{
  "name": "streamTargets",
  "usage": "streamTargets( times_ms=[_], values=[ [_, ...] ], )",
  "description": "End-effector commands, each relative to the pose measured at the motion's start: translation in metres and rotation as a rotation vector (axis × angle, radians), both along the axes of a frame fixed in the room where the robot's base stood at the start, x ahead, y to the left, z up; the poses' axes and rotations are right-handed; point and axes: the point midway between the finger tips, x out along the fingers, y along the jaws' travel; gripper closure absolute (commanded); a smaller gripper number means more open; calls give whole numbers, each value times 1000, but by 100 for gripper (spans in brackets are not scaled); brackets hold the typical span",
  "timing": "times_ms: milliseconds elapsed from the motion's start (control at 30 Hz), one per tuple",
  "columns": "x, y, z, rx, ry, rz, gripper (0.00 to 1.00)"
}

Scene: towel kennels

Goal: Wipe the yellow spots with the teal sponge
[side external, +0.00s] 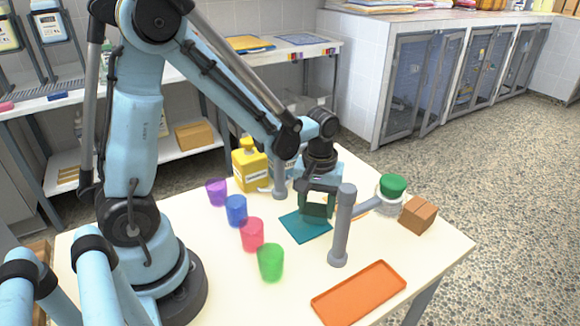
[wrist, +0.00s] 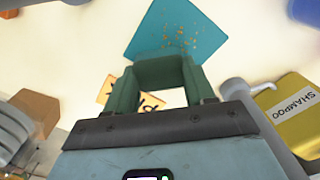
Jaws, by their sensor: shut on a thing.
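A flat teal sheet (side external: 304,226) lies on the white table, and in the wrist view (wrist: 160,45) it carries a scatter of small yellow-orange spots. My gripper (side external: 318,204) is above the table, close to the sheet's back right edge. In the wrist view my gripper (wrist: 162,82) is shut on a dark teal-green block (wrist: 160,70), which I take to be the teal sponge. The block spans between the fingers, and the sheet shows beyond it. I cannot tell whether the block touches the sheet.
Purple, blue, pink and green (side external: 271,262) cups stand left of the sheet. A grey post (side external: 342,230) with a side arm stands right of it. The yellow shampoo bottle (side external: 248,165) is behind. A brown box (side external: 418,215) and orange tray (side external: 358,292) lie right and front.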

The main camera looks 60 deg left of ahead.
Motion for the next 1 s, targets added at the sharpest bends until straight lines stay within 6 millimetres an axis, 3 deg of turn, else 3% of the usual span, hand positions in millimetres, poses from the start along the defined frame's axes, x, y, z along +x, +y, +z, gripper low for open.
streamTargets(
  times_ms=[667, 1000],
  values=[
    [-63, 0, -1, 0, 3, 0, 75],
    [-32, 4, 1, 0, 1, 0, 75]
  ],
)
